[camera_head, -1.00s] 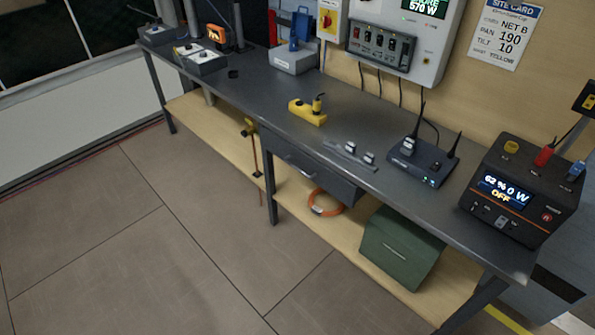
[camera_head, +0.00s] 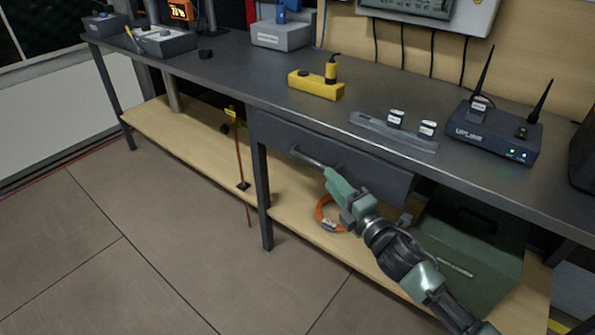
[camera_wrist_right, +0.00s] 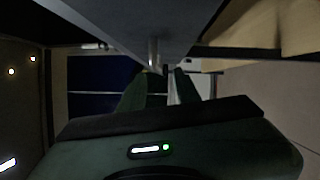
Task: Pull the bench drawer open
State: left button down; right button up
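The dark grey bench drawer (camera_head: 375,172) hangs under the bench top and looks shut. Its pale bar handle (camera_head: 305,158) shows at the left of my gripper; the rest is hidden behind my gripper. My right gripper (camera_head: 329,174) is at the handle in the head view. In the right wrist view its two fingers (camera_wrist_right: 160,75) stand apart with a gap between them. The handle (camera_wrist_right: 153,52) shows at the fingertips, in line with the gap; I cannot tell whether they touch it. My left gripper is not in view.
The bench top (camera_head: 250,85) carries a yellow tool (camera_head: 315,86), a grey rail with small parts (camera_head: 375,127) and a router (camera_head: 492,135). Below, the shelf (camera_head: 190,142) holds an orange cable coil (camera_head: 325,212) and a green box (camera_head: 478,240). The floor in front is clear.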

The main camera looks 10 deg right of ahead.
aim_at(315, 162)
jog(key=x, duration=0.8)
jog(key=shift+w+a+r+b, duration=0.1)
jog(key=shift+a+r+b, duration=0.1)
jog(key=shift+r+b, duration=0.2)
grip_shut()
jog(key=shift+f, duration=0.1)
dwell(0.9)
